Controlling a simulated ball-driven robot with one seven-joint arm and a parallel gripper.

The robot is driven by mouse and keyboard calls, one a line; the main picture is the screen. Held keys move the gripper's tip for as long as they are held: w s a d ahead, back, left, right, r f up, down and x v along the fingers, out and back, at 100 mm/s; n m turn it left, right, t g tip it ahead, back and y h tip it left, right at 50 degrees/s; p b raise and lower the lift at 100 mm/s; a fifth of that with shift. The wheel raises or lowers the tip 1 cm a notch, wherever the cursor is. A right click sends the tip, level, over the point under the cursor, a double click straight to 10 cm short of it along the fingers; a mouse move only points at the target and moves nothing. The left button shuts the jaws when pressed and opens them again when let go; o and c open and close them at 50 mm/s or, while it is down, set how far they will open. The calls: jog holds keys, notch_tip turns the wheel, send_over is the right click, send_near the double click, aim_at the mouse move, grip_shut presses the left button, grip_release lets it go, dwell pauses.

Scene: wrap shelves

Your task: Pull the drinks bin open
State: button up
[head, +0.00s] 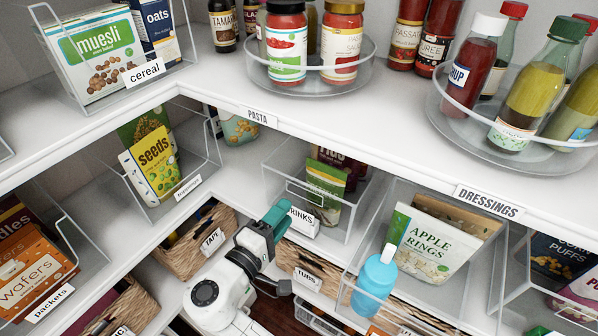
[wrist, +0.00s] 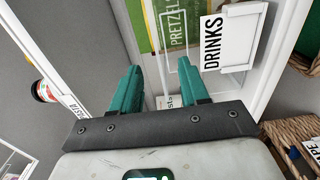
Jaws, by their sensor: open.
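The drinks bin (head: 350,221) is a clear bin on the middle shelf, under the PASTA strip, with a white DRINKS label (head: 304,222) on its front. Green packets (head: 325,187) stand inside it. My gripper (head: 280,214) is at the bin's front, just left of the label. In the wrist view my gripper (wrist: 160,68) has its teal fingers apart, with a clear bar-like part of the bin front seen between or just beyond them. I cannot tell if they touch it. The DRINKS label (wrist: 212,43) is right of the fingers, and a green pretzel packet (wrist: 169,24) shows behind the clear front.
A clear bin with an apple rings bag (head: 432,243) stands to the right, with a blue bottle (head: 375,283) in front of it. A seeds bin (head: 190,160) is to the left. Wicker TAPE (head: 190,250) and TUBS (head: 307,265) baskets sit below. The upper shelf edge overhangs.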

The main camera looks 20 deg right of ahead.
aim_at(306, 187)
jog(key=p+x, duration=0.2)
jog(key=x, duration=0.9)
jog(key=shift+w+a+p, duration=0.1)
jog(key=shift+p, duration=0.2)
grip_shut()
